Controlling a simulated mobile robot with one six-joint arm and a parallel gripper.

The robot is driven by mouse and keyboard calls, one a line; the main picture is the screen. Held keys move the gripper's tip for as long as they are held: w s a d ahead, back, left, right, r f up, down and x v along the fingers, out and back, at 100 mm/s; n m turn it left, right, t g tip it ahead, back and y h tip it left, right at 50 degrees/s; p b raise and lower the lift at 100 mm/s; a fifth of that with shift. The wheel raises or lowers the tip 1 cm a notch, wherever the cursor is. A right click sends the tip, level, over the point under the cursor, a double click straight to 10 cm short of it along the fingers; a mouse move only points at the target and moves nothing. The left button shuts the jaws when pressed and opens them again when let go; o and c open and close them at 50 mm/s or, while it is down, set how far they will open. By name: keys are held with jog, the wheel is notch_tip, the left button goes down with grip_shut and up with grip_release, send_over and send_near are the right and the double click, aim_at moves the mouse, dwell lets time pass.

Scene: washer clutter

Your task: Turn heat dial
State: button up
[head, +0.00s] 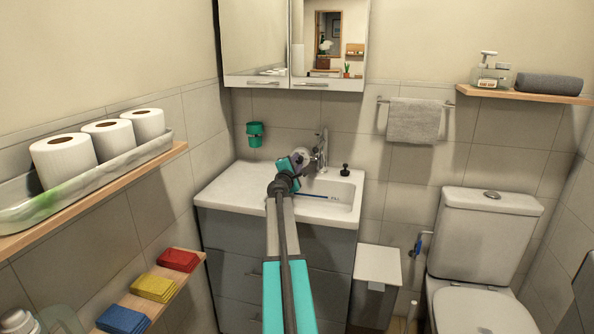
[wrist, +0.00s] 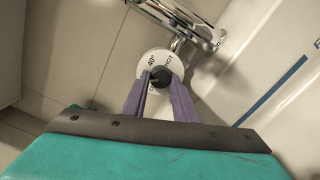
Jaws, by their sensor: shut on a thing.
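The heat dial (wrist: 160,63) is a round white disc marked "40°" and "HOT" with a dark centre knob, in the upper middle of the wrist view. In the head view the dial (head: 301,155) is a small pale disc beside the chrome faucet (head: 320,147), partly hidden by my arm. My gripper (wrist: 160,84) reaches the dial with two purple fingers. The fingers are shut on the dark centre knob, one on each side. The fingertips (head: 297,161) show small in the head view.
A teal cup (head: 255,134) hangs on the wall to the left. A mirror cabinet (head: 255,82) is above.

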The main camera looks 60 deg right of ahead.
jog(key=shift+f+m+b, duration=0.1)
jog(key=shift+m+b, duration=0.3)
jog(key=shift+b, duration=0.05)
jog(key=shift+s, duration=0.1)
jog(key=o, duration=1.1)
jog(key=shift+c, duration=0.2)
jog(key=shift+a, duration=0.1)
jog(key=v, duration=0.7)
jog(key=shift+a, duration=0.2)
